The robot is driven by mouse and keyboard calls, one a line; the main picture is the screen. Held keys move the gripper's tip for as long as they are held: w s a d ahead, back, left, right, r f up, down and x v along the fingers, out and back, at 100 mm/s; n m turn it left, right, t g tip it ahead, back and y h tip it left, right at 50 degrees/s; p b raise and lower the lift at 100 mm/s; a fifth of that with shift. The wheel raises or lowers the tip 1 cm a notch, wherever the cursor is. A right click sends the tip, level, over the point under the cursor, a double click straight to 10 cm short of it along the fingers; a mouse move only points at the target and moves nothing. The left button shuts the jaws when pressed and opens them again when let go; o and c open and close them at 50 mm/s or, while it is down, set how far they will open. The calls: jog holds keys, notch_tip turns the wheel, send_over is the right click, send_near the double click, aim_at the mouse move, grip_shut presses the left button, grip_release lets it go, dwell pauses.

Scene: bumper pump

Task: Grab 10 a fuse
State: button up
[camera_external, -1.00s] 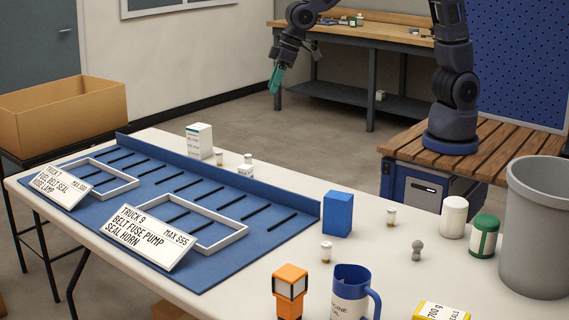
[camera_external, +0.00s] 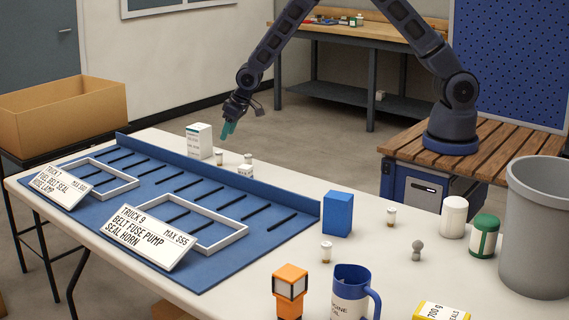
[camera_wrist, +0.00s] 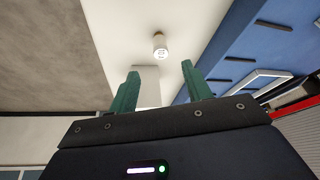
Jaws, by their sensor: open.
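Several small pale cylinders that may be fuses stand on the white table. Two, a left one (camera_external: 219,158) and a right one (camera_external: 248,158), stand near the far edge behind the blue board; others stand nearer the front, one by the blue box (camera_external: 391,217) and one farther forward (camera_external: 326,251). Their ratings are too small to read. My gripper (camera_external: 227,130) is open, with teal fingers pointing down above the far edge. In the wrist view, one cylinder (camera_wrist: 160,47) stands ahead of the gripper (camera_wrist: 160,76), apart from the fingers. A white block (camera_wrist: 148,84) shows between the fingers.
A tall white box (camera_external: 199,140) and a small white box (camera_external: 245,170) stand close by. The blue slotted board (camera_external: 100,172) has a raised back edge. A blue box (camera_external: 338,213), mug (camera_external: 350,295) and grey bin (camera_external: 540,240) stand to the right.

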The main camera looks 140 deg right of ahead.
aim_at(215, 151)
jog(key=shift+x, duration=5.35)
jog(key=shift+c, duration=0.4)
jog(key=c, duration=1)
